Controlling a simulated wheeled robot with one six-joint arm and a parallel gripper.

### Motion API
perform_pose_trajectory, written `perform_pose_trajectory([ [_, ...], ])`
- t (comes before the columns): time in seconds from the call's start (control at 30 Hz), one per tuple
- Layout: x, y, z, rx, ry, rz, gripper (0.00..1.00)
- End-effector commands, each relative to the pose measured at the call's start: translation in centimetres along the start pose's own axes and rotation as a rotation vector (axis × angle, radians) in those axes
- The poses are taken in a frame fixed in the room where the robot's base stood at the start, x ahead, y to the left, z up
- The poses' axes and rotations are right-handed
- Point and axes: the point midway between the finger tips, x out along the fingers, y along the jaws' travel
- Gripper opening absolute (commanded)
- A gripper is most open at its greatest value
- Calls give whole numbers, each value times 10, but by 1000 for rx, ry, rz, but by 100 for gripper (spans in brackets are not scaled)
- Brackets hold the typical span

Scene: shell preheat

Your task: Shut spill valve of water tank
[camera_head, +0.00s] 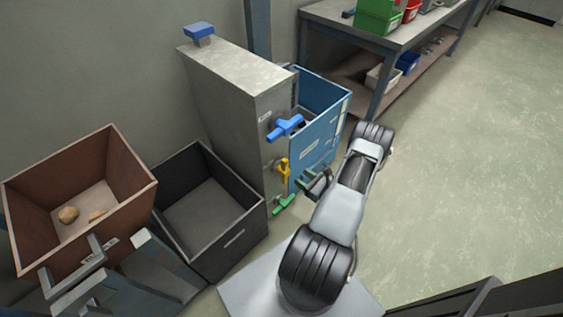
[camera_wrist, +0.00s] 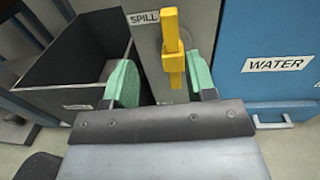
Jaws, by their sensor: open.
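The yellow spill valve handle (camera_wrist: 173,45) is upright on the grey tank face beside the label SPILL (camera_wrist: 144,18). It also shows in the head view (camera_head: 284,168), between a blue and a green handle. My gripper (camera_wrist: 158,65) is open, its green-padded fingers on either side of the yellow handle as seen in the wrist view. The handle appears nearer the right finger, and I cannot tell whether they touch. In the head view my gripper (camera_head: 314,183) is just right of the handle. The grey tank (camera_head: 228,115) stands against the wall.
A blue handle (camera_head: 285,127) is above and a green handle (camera_head: 284,205) below. A blue bin labelled WATER (camera_wrist: 277,64) is to the right. A dark open bin (camera_head: 235,240) and a brown bin (camera_head: 130,165) stand left. Floor (camera_head: 470,170) is clear at right.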

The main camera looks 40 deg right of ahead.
Motion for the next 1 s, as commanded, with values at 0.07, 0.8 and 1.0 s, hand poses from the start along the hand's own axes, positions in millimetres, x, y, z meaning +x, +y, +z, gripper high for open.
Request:
perform_pose_trajectory([
  [0.07,-5,-3,-8,16,-3,-42,51],
  [0.8,107,-13,-13,24,-5,-68,51],
  [1.0,123,-14,-13,25,-4,-69,51],
])
